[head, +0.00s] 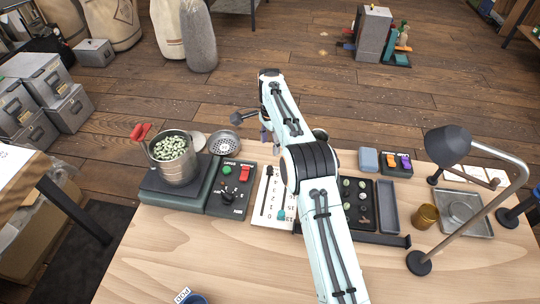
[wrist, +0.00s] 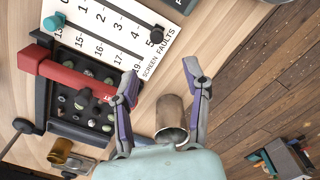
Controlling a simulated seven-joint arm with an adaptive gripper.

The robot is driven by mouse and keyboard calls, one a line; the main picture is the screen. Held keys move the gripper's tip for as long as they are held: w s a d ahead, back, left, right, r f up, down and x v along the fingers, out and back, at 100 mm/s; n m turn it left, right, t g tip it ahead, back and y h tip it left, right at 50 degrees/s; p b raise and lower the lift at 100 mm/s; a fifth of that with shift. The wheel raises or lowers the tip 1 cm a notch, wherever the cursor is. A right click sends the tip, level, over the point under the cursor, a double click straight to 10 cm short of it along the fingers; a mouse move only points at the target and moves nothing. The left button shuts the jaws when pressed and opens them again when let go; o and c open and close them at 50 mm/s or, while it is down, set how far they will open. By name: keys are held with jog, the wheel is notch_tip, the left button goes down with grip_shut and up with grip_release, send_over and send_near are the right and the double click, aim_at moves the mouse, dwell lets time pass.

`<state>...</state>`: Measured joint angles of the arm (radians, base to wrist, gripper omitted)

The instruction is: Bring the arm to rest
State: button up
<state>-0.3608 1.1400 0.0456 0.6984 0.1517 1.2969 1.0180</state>
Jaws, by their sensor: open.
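My arm (head: 323,235) reaches from the bottom of the head view over the bench and bends at a dark joint above it. My gripper (wrist: 160,78) is open in the wrist view, its two purple-and-grey fingers wide apart with nothing held between them. A metal cup (wrist: 171,118) shows between and below the fingers, apart from them as far as I can tell. In the head view my gripper is mostly hidden behind the arm, near the bench's far edge.
A pot of green beans (head: 176,167) stands at left beside a control box (head: 232,190). A white fault scale (wrist: 112,35), red bar (wrist: 65,75) and dark sample tray (head: 386,238) lie near my arm. A lamp (head: 448,146) and gold cup (head: 425,216) stand at right.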

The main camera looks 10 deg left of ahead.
jog(key=shift+r, duration=1.05)
